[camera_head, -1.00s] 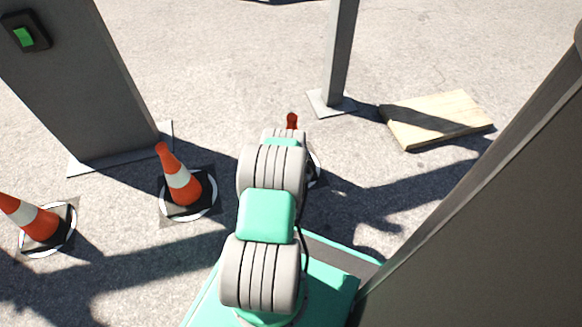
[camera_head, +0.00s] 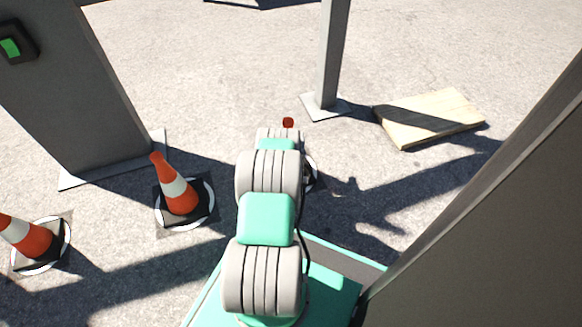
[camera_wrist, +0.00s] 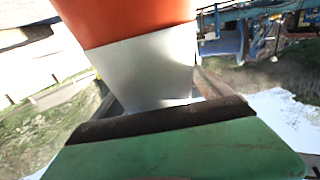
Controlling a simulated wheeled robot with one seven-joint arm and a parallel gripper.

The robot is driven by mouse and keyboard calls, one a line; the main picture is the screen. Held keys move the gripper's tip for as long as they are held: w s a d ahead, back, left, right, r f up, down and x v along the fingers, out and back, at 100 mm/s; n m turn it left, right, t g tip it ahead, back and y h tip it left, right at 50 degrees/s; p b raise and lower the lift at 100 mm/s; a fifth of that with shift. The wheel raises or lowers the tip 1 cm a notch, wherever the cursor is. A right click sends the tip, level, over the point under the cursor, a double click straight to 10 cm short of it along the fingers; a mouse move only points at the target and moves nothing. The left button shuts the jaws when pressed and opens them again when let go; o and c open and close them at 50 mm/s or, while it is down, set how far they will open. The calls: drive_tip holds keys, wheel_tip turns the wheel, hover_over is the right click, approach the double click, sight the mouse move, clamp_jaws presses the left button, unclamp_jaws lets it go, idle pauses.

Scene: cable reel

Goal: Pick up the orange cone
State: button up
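An orange cone with a white band (camera_wrist: 150,65) fills the upper middle of the wrist view, very close to my gripper. In the head view only its red-orange tip (camera_head: 288,122) shows above my arm; the rest is hidden behind the arm. My gripper (camera_wrist: 160,98) has its green body and dark edge across the bottom of the wrist view. The cone's white band lies between the gripper's sides. The fingertips are mostly hidden by the cone, so I cannot tell whether they press on it.
A grey pillar (camera_head: 90,100), a thin post (camera_head: 330,65), a wooden board (camera_head: 430,112) and a large dark panel (camera_head: 490,220) surround the paved ground.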

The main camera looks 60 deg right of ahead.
drive_tip(key=shift+s, duration=0.1)
clamp_jaws()
idle(0.7)
drive_tip(key=shift+d+r, duration=0.1)
